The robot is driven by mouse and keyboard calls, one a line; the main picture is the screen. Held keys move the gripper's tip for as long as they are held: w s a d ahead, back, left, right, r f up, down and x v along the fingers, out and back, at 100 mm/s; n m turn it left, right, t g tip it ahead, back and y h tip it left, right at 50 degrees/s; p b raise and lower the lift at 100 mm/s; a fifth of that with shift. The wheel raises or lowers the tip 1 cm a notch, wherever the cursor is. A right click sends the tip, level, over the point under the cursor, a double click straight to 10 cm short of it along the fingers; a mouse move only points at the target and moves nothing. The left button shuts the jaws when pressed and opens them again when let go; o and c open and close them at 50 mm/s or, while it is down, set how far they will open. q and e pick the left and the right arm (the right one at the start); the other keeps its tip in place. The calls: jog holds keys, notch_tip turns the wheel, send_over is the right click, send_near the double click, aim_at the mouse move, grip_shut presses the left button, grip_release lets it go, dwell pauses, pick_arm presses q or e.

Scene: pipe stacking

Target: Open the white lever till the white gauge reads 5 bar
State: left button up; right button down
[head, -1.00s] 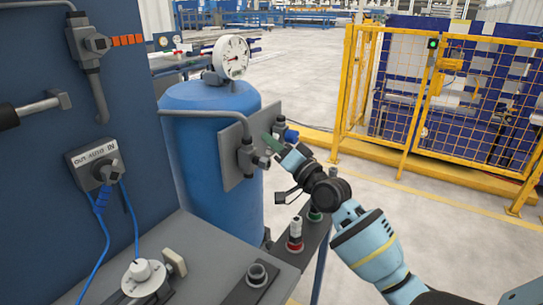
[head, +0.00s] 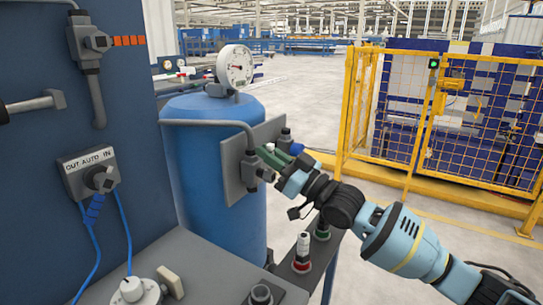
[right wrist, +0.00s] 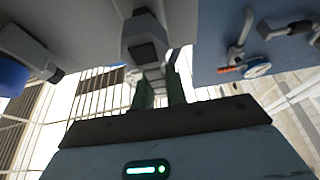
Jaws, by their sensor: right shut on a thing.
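The white gauge (head: 236,66) with a red needle stands on top of the blue tank (head: 205,135); its numbers are too small to read. It seems to show again in the right wrist view (right wrist: 257,68). A grey valve (head: 252,168) sits on the plate at the tank's side. A small white part (head: 268,147), likely the white lever, shows at my right gripper's green fingers. My right gripper (head: 272,158) is shut on it. In the right wrist view the green fingers (right wrist: 160,92) stand either side of a grey part. My left gripper is not in view.
A second valve with a blue handle (head: 297,148) is close beside my right gripper. A yellow fence (head: 450,130) stands to the right.

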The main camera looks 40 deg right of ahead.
jog(key=shift+a+n, duration=0.1)
jog(key=shift+n, duration=0.2)
jog(key=c, duration=1.4)
grip_release()
jog(key=shift+c, duration=0.2)
jog(key=shift+s, duration=0.1)
jog(key=v, duration=0.7)
jog(key=shift+s+d+b, duration=0.2)
jog(key=shift+s+b, duration=0.1)
jog(key=shift+b, duration=0.05)
jog(key=shift+f, duration=0.15)
